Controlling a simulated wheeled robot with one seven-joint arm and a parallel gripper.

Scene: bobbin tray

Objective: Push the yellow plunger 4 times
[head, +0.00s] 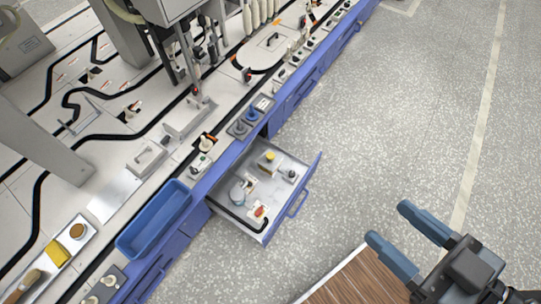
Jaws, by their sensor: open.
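The drawer is pulled out from the blue cabinet front. My gripper (389,231) is at the lower right, open and empty, with its two blue-grey fingers spread and pointing left. It is well apart from the drawer and the plunger, to their right and nearer to me. Whether the plunger is up or pressed down is too small to tell.
The drawer also holds a grey rounded part (237,194), an orange-red piece (260,211) and a dark knob (290,174). A brown slatted surface (352,284) lies below my gripper. Grey floor (400,120) right of the drawer is clear.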

